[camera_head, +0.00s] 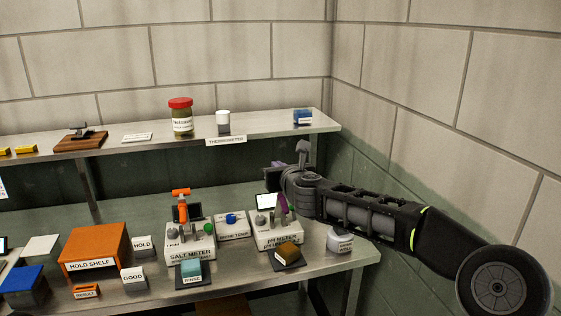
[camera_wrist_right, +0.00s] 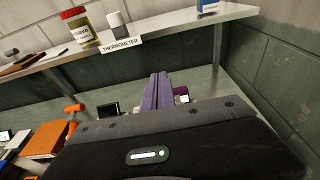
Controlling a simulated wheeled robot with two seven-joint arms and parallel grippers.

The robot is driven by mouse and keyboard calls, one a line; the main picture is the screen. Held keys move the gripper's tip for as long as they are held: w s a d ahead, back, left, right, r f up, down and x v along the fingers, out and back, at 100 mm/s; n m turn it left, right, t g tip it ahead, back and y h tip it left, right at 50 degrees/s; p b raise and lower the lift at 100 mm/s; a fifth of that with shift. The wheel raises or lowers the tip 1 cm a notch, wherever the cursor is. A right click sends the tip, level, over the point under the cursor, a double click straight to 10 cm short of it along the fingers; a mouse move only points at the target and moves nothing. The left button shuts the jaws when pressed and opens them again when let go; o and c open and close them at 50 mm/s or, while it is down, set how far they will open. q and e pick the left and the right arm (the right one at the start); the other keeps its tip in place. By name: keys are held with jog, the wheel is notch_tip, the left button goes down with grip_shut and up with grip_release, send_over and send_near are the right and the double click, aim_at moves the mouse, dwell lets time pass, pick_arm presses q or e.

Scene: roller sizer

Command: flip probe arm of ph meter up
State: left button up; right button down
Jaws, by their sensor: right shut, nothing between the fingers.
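The pH meter (camera_head: 268,238) is a white box on the lower bench, with a grey knob and a small screen. Its purple probe arm (camera_head: 282,204) shows as a short, steep piece just below my right gripper. My gripper and wrist hide its upper part, and I cannot tell whether they touch. My right gripper (camera_head: 270,174) is shut and empty, above and behind the meter. In the right wrist view its two fingers (camera_wrist_right: 157,91) lie together, with a small purple piece, likely the probe arm (camera_wrist_right: 181,91), just right of them. My left gripper is not in view.
The salt meter (camera_head: 191,244) with an upright orange arm (camera_head: 181,204) stands left of the pH meter. A brown block (camera_head: 288,250) sits in front and a jar (camera_head: 340,241) to the right. The upper shelf (camera_head: 265,137) and right wall are close to my arm.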

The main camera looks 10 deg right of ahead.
jog(key=s+r, duration=0.2)
jog(key=r, duration=0.1)
jog(key=shift+s+r, duration=0.2)
